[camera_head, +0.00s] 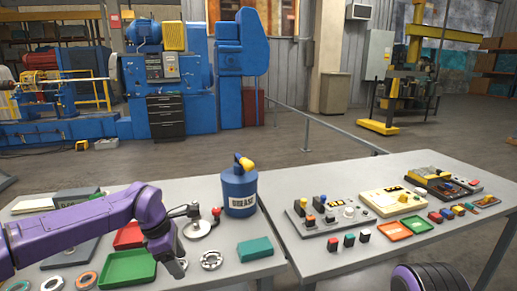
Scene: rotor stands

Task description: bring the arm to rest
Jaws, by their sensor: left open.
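My purple left arm (85,225) comes in from the left over the left table (240,275), bends at an elbow near the table's middle and points down. My left gripper (178,268) is at its lower end, open and empty, just right of the green tray (127,268). A metal ring (211,260) lies a little to its right. I cannot tell the gripper's exact height above the table. A dark, ribbed rounded part (430,278) shows at the bottom right; the right gripper is not visible.
A blue grease can (240,190) stands behind and right of the gripper, with a small stand with a red knob (200,222) nearer. A teal block (255,249) lies to the right. The right table holds control boxes (330,213) and small trays (394,231). Several rings lie front left.

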